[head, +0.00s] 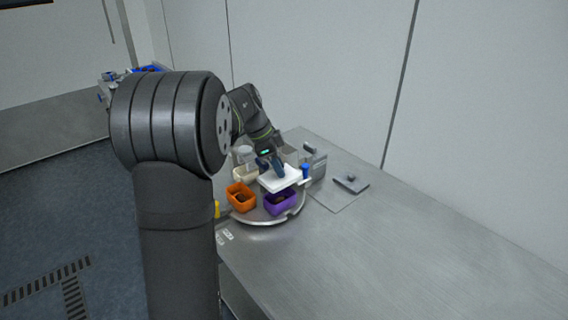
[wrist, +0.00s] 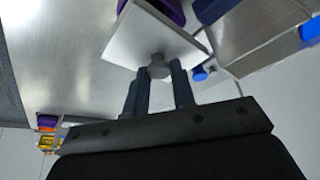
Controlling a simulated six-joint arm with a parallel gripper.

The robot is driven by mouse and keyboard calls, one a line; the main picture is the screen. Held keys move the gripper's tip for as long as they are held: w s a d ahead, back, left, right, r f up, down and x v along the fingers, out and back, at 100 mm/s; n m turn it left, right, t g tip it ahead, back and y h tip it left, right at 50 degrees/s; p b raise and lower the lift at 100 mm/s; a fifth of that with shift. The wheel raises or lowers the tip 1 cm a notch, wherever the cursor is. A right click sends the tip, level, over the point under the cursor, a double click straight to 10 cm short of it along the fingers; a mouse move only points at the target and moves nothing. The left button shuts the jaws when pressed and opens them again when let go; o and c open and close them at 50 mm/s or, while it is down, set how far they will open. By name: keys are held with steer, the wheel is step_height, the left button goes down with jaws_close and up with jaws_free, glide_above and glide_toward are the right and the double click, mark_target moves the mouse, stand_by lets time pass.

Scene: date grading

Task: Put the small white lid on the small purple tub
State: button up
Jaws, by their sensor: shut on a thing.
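The small white lid (head: 279,178) is a flat square with a grey knob, held by my gripper (head: 277,167) above the round metal turntable. In the wrist view, my gripper (wrist: 160,88) has its two blue fingers shut on the knob of the white lid (wrist: 128,42). The small purple tub (head: 279,204) stands on the turntable's front, just below the lid, with dark contents showing. In the wrist view, part of the purple tub (wrist: 168,9) shows beyond the lid, partly hidden by it. The lid appears apart from the tub.
An orange tub (head: 241,197) with dark contents stands left of the purple tub on the turntable (head: 262,219). A cream tub (head: 245,174) is behind. A blue-capped item (head: 305,171) and metal containers stand right. A grey lid-like piece (head: 351,184) lies farther right; the table's front right is clear.

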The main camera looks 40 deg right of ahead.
mark_target(275, 175)
steer(key=shift+f, duration=2.75)
steer(key=shift+f, duration=0.55)
steer(key=o, duration=1.5)
steer(key=shift+r, duration=0.1)
steer(key=shift+r, duration=3.45)
steer(key=shift+f, duration=0.1)
steer(key=shift+f, duration=3.1)
